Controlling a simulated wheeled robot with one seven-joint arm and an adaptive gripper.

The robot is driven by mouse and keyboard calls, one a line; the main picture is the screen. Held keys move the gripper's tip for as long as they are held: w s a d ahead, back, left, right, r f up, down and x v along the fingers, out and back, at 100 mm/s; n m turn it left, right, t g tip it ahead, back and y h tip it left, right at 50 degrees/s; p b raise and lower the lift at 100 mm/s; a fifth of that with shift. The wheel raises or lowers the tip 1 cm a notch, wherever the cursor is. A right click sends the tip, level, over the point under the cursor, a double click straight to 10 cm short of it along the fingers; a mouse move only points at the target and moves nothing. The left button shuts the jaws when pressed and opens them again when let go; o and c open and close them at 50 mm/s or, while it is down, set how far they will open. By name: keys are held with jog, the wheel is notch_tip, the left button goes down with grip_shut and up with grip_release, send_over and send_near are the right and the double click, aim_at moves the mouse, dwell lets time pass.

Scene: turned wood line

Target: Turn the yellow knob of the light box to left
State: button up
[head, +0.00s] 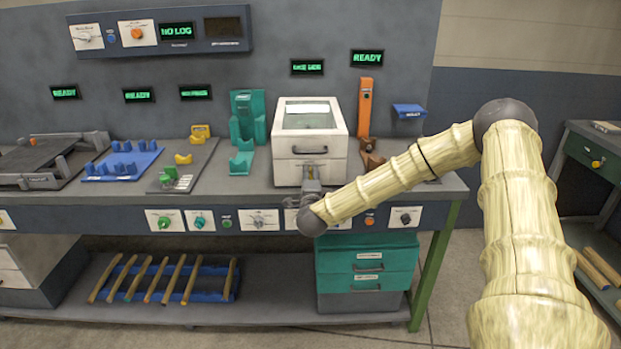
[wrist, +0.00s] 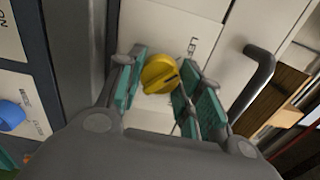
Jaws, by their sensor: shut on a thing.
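The light box (head: 298,171) is a white box with a glass top and a dark handle, standing on the bench in the head view. Its yellow knob (wrist: 160,73) is round with a dark pointer mark, on a white panel in the wrist view. My gripper (wrist: 164,82) has its teal-padded fingers on both sides of the knob and is shut on it. In the head view my gripper (head: 311,190) is at the lower front of the box and largely hides the knob.
The box's handle (wrist: 262,65) sticks out right of my gripper in the wrist view. A blue knob (wrist: 10,115) is at the left. In the head view, an orange stand (head: 365,108) and a teal stand (head: 248,115) flank the box. Panel knobs line the bench front.

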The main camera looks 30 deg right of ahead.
jog(key=shift+a+f, duration=0.1)
dwell(0.4)
jog(key=o, duration=1)
jog(key=shift+o, duration=0.2)
jog(key=v, duration=1.2)
